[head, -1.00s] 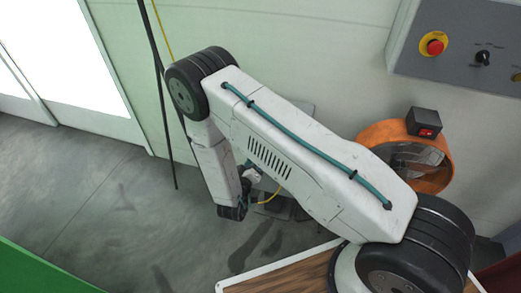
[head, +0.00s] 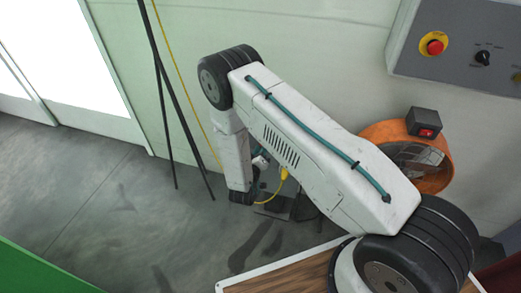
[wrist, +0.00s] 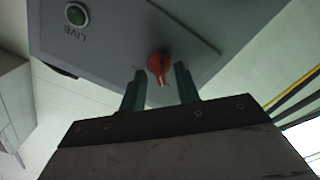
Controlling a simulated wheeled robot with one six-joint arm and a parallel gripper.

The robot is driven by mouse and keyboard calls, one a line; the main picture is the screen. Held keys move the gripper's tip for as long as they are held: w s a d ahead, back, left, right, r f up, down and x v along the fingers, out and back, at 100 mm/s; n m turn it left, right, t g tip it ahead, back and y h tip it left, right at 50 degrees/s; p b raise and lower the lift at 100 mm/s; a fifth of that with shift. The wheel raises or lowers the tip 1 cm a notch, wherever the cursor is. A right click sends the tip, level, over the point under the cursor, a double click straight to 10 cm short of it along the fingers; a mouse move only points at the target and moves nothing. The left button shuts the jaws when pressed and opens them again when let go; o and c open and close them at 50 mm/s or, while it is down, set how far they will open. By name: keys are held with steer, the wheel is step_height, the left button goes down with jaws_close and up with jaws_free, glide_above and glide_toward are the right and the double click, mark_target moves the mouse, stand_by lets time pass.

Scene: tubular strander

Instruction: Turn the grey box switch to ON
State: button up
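In the wrist view a grey box (wrist: 110,28) fills the upper middle. It carries a red switch knob (wrist: 158,64) and a green round lamp (wrist: 76,14) beside the word LIVE, which appears upside down. My gripper (wrist: 160,72) is open, one dark green finger on each side of the red knob. The knob's tip lies between the fingertips, with gaps visible on both sides. I cannot tell whether the fingers reach its depth, and I see no ON mark.
A grey control panel (head: 455,45) with a red emergency button (head: 435,47) is on the wall at the upper right. Below it are an orange round fan (head: 376,134) and a small black box with a red switch (head: 426,131). A yellow cable (head: 183,85) and black cables hang at the wall.

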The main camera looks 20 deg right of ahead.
jaws_close()
steer(key=shift+m, duration=0.3)
steer(key=m, duration=1.7)
steer(key=shift+s+d, duration=0.2)
steer(key=shift+d, duration=0.05)
steer(key=shift+m, duration=0.3)
